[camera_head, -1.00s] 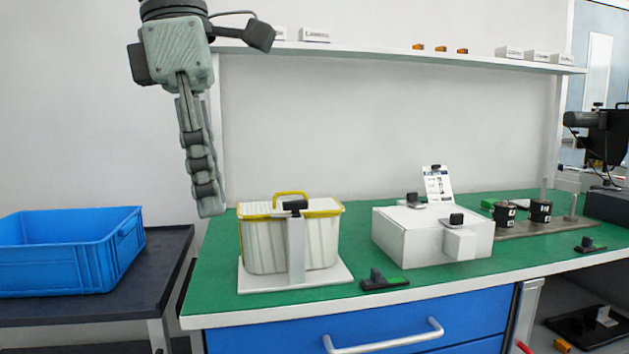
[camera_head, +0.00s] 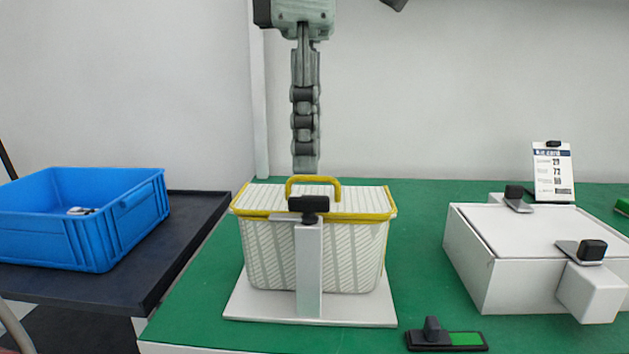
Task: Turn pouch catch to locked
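The pouch appears to be the white striped container (camera_head: 265,255) with yellow trim and a yellow handle (camera_head: 313,182), standing on a white base plate (camera_head: 260,310). A black catch (camera_head: 309,205) sits atop the grey post at its front, with its bar lying crosswise. My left gripper (camera_head: 306,168) points straight down just behind and above the handle, apart from the catch. Its fingers show edge-on as one narrow column, so I cannot tell whether they are open. Nothing shows in them. My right gripper is out of view.
A white box (camera_head: 505,285) with black-knobbed catches stands at the right. A black plate with a knob and green strip (camera_head: 447,340) lies at the front. A printed card (camera_head: 553,173) stands behind the box. A blue crate (camera_head: 85,235) sits on the dark left table.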

